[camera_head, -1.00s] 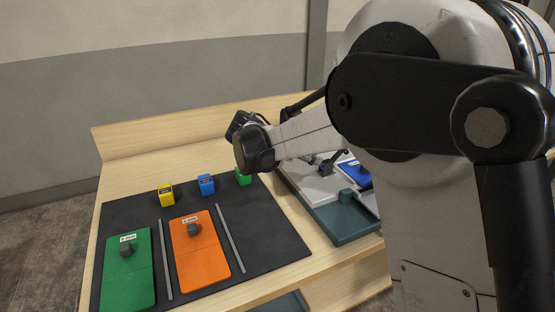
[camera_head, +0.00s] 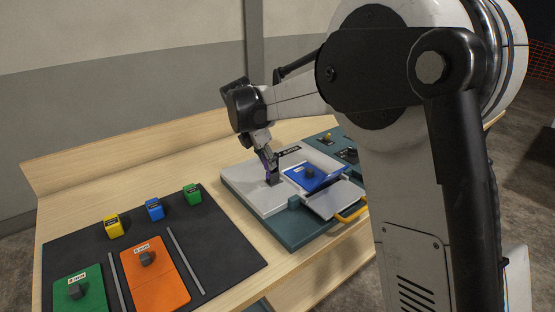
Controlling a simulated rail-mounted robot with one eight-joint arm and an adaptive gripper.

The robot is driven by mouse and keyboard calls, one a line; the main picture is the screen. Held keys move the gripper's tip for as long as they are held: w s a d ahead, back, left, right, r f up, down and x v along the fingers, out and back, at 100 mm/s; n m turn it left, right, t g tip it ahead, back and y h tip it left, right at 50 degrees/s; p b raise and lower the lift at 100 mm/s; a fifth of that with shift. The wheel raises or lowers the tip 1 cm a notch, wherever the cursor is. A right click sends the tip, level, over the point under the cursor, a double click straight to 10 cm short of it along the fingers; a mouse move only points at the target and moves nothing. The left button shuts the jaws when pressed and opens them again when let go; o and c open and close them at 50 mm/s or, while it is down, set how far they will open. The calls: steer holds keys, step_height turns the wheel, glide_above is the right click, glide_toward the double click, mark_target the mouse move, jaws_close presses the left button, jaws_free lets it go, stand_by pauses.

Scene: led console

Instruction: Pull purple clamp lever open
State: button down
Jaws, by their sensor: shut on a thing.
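The purple clamp lever (camera_head: 264,157) stands on a dark clamp base (camera_head: 273,179) at the left part of the grey-and-teal console (camera_head: 243,186). Only a narrow strip of purple shows beside the fingers. My gripper (camera_head: 268,156) points down at the lever and is shut on it. The fingers and the arm above partly hide the lever, so its exact angle is hard to tell.
A blue plate (camera_head: 318,178) with a dark knob lies tilted in the console, close right of the clamp. A grey flap with a yellow handle (camera_head: 351,214) is at the front. Green (camera_head: 80,296) and orange (camera_head: 155,275) plates lie on the black mat (camera_head: 215,250) at left.

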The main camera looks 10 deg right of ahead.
stand_by(0.4)
steer(key=c, duration=1.6)
jaws_free()
steer(key=shift+c, duration=0.2)
steer(key=v, duration=1.2)
steer(key=shift+w+d, duration=0.1)
steer(key=shift+d, duration=0.05)
